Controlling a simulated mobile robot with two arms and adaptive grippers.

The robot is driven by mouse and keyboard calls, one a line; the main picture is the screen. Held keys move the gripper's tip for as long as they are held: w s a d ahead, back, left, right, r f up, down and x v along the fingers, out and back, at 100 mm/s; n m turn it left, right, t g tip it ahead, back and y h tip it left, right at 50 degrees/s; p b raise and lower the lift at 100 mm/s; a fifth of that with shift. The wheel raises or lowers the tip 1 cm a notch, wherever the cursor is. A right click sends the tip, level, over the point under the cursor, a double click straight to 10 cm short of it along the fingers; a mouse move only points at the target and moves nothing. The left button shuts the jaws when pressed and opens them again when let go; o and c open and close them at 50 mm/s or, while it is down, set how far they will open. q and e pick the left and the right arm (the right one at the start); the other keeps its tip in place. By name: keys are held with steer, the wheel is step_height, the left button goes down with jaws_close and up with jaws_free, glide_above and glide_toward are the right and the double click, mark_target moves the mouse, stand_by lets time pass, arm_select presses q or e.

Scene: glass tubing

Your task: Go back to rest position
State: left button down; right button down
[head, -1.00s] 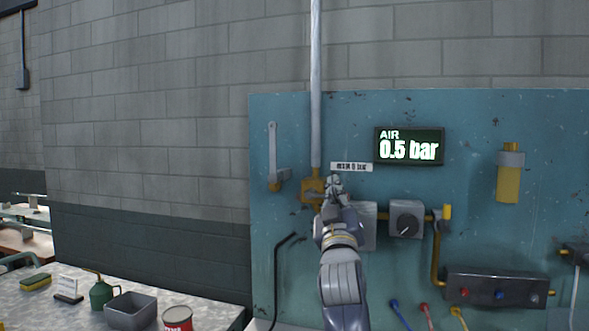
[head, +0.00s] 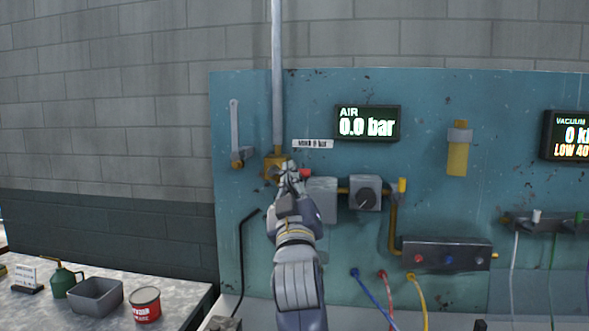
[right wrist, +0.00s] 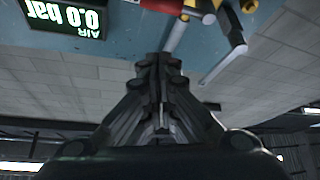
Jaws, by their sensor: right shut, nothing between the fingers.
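My right gripper (head: 290,178) is in front of the teal wall panel (head: 300,95), at the brass valve block (head: 272,168) under the grey vertical pipe (head: 278,75). It hides part of the block and a red piece beside it. In the right wrist view my right gripper (right wrist: 160,75) has its fingers together with nothing between them. I cannot tell from the head view whether it touches the block. The air display (head: 367,124) reads 0.0 bar and also shows upside down in the right wrist view (right wrist: 68,17). My left gripper is not in view.
A grey box with a dial (head: 366,193) and a grey manifold (head: 446,258) are on the panel to the right. Coloured hoses (head: 372,295) hang low. A bench (head: 180,286) at left holds a grey tray (head: 96,296), a red tin (head: 145,303) and a green oil can (head: 62,281).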

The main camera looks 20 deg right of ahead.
steer(key=shift+s+a+f, duration=0.25)
steer(key=shift+s+a, duration=0.2)
steer(key=shift+s, duration=0.3)
